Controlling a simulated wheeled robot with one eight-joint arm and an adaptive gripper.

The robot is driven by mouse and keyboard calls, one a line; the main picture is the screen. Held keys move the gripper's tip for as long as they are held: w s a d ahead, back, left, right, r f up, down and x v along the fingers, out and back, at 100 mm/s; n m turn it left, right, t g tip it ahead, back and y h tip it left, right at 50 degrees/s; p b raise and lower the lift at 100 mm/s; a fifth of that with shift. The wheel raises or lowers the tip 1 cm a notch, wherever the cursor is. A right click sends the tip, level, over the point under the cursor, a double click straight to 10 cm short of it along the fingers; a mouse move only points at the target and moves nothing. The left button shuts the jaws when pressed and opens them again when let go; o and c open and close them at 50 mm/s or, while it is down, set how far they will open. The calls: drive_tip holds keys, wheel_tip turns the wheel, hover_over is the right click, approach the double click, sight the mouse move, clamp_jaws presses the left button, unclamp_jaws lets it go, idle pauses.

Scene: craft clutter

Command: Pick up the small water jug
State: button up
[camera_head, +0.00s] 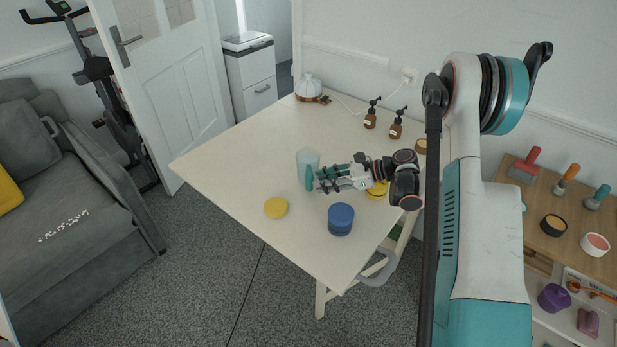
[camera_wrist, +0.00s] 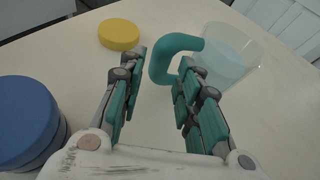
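The small water jug (camera_head: 308,157) stands upright on the white table. It is pale and translucent, with a teal handle; it also shows in the wrist view (camera_wrist: 232,58). The handle (camera_wrist: 170,48) faces my gripper. My gripper (camera_head: 318,181) is low over the table on the near right side of the jug. In the wrist view, my gripper (camera_wrist: 161,68) is open, with a teal-padded finger on each side. The handle's lower end shows in the gap between the fingertips. I cannot tell whether a finger touches it. The gripper holds nothing.
A blue round container (camera_head: 341,221) and a yellow disc (camera_head: 276,208) are close by on the table (camera_head: 225,160). A yellow round thing (camera_head: 378,190) is partly hidden by my arm. Brown pump bottles (camera_head: 371,116) and a white diffuser (camera_head: 308,86) stand farther back. The table's left part is clear.

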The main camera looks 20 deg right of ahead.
sight(309, 183)
drive_tip(key=b+x, duration=0.2)
drive_tip(key=x, duration=0.3)
drive_tip(key=shift+w+a+f, duration=0.1)
drive_tip(key=shift+a+f, duration=0.1)
drive_tip(key=shift+a, duration=0.1)
drive_tip(key=shift+r, duration=0.1)
clamp_jaws()
